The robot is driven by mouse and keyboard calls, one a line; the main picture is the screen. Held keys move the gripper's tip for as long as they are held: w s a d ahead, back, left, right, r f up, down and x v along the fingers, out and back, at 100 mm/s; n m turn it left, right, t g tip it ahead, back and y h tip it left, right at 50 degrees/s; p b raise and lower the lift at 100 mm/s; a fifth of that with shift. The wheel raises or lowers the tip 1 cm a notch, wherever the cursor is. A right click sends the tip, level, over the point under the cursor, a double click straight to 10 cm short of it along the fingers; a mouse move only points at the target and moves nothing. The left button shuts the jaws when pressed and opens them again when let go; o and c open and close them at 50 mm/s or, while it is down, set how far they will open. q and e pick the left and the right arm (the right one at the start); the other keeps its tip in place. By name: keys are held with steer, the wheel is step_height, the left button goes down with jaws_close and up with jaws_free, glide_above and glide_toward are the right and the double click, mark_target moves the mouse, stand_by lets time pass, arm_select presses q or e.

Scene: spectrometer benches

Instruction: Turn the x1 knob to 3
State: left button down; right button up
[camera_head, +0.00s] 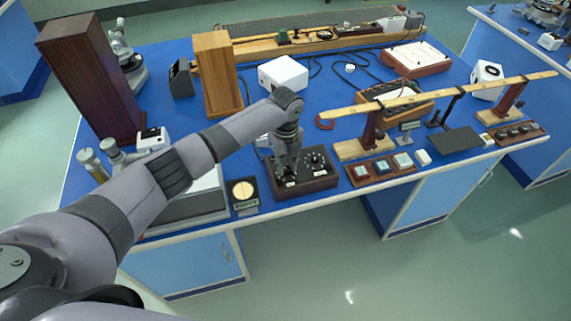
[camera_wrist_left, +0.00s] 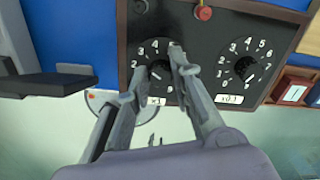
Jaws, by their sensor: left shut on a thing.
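A dark resistance box (camera_head: 318,182) with numbered dials stands near the front edge of the blue bench. In the left wrist view, the dial labelled x1 carries the dark x1 knob (camera_wrist_left: 159,72). My left gripper (camera_head: 287,172) reaches down onto the left part of the box. In the wrist view, the fingers of the left gripper (camera_wrist_left: 157,66) are on either side of the x1 knob, shut on it. The fingers cover part of the dial's numbers, and I cannot tell which number the knob points to. My right gripper is not in view.
The x0.1 knob (camera_wrist_left: 243,71) is close to the right finger. A red terminal (camera_wrist_left: 203,12) stands behind the dials. A round-faced meter (camera_head: 244,193) is left of the box. A panel with several square buttons (camera_head: 381,168) is to its right. A white box (camera_head: 284,75) stands behind.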

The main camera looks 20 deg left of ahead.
mark_target(286, 167)
arm_select(q)
steer(key=shift+m, duration=0.9)
steer(key=c, duration=1.4)
jaws_free()
step_height(286, 167, up, 12)
